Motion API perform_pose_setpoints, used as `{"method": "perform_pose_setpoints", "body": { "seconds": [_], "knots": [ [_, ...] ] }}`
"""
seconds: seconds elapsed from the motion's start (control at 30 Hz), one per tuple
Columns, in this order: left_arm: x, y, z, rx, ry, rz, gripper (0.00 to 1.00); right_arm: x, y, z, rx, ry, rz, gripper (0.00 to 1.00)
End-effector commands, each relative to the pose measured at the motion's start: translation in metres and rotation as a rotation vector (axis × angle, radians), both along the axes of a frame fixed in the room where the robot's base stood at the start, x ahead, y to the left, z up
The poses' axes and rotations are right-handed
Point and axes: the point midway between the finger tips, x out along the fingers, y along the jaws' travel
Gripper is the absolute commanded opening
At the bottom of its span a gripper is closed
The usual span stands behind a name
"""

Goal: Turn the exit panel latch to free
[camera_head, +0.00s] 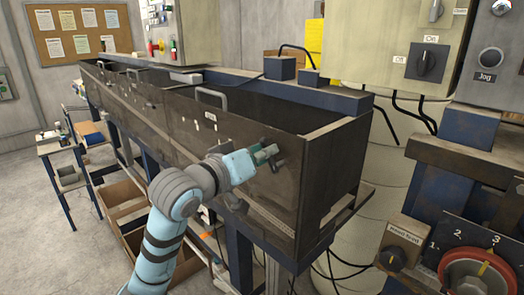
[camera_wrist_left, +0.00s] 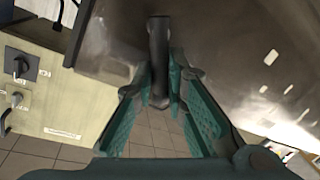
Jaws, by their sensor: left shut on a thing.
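The exit panel (camera_head: 180,128) is the dark, see-through front wall of the long trough, at its near right end. The latch (camera_wrist_left: 158,55) is a dark, narrow handle that stands out from the panel in the left wrist view. My left gripper (camera_head: 266,155) is at the panel's face near its right end. In the left wrist view its green fingers (camera_wrist_left: 160,90) lie on both sides of the latch and are shut on it. In the head view the gripper hides most of the latch. My right gripper is in neither view.
A control box with a black rotary switch (camera_head: 428,62) hangs at the upper right. A red dial (camera_head: 478,275) sits at the lower right. Cardboard boxes (camera_head: 125,195) stand below the trough. A small side table (camera_head: 58,148) is at left, with open floor nearby.

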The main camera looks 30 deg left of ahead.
Motion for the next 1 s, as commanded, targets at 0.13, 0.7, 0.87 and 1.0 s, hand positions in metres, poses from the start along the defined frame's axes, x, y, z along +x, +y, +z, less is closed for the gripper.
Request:
{"method": "perform_pose_setpoints", "body": {
  "seconds": [0.13, 0.7, 0.87, 1.0],
  "knots": [
    [-0.002, -0.005, 0.002, 0.124, -0.046, -0.001, 0.0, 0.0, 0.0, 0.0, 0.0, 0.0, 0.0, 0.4],
    [-0.006, -0.018, 0.003, 0.474, -0.166, -0.001, 0.0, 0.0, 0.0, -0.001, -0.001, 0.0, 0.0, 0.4],
    [-0.006, -0.019, 0.003, 0.504, -0.176, -0.002, 0.0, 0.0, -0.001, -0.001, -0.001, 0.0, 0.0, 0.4],
    [-0.006, -0.019, 0.003, 0.515, -0.18, -0.002, 0.0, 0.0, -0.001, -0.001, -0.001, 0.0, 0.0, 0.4]
  ]
}}
